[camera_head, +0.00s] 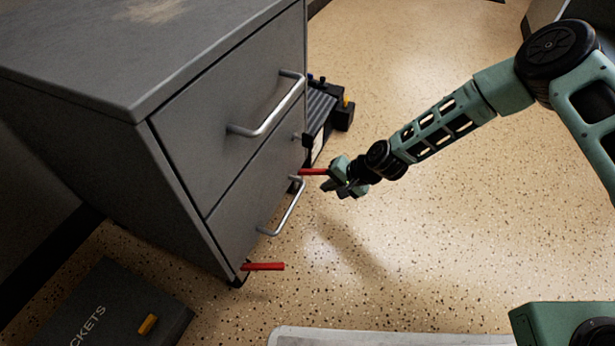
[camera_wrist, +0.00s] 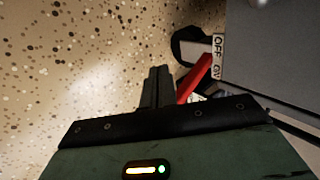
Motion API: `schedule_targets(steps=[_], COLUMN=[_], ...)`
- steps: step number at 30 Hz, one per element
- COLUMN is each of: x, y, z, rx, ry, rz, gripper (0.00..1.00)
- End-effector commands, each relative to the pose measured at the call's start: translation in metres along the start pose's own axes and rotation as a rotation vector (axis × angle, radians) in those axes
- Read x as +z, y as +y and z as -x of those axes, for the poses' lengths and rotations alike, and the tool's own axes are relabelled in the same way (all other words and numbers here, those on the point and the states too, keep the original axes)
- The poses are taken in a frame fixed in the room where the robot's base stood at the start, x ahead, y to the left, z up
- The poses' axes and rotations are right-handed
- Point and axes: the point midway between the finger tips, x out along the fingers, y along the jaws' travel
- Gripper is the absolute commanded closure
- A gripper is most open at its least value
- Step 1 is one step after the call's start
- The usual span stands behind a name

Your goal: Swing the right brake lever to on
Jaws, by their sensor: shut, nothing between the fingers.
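A grey drawer cabinet (camera_head: 240,140) stands on low casters. A red brake lever (camera_head: 312,171) sticks out at the far end of its drawer front, the right end when facing the drawers. This lever also shows in the wrist view (camera_wrist: 194,77), slanting beside a white label (camera_wrist: 217,57) marked OFF and ON. I cannot tell its setting for sure. A second red lever (camera_head: 265,266) sticks out at the near corner. My gripper (camera_head: 333,187) is shut and empty beside the far lever. Its closed fingers (camera_wrist: 157,84) are left of the lever; contact is unclear.
Two metal drawer handles (camera_head: 268,112) jut from the cabinet front. A dark box with a yellow part (camera_head: 345,112) stands beyond the far end. A dark case (camera_head: 105,312) lies at lower left. The speckled floor (camera_head: 430,230) to the right is clear.

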Motion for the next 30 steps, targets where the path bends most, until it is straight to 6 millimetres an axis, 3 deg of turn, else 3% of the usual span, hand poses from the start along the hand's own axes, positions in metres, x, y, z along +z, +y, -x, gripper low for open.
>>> schedule_targets(steps=[30], x=[0.0], y=[0.018], z=[0.072], rx=[0.001], ry=[-0.001], rz=[-0.004], gripper=[1.0])
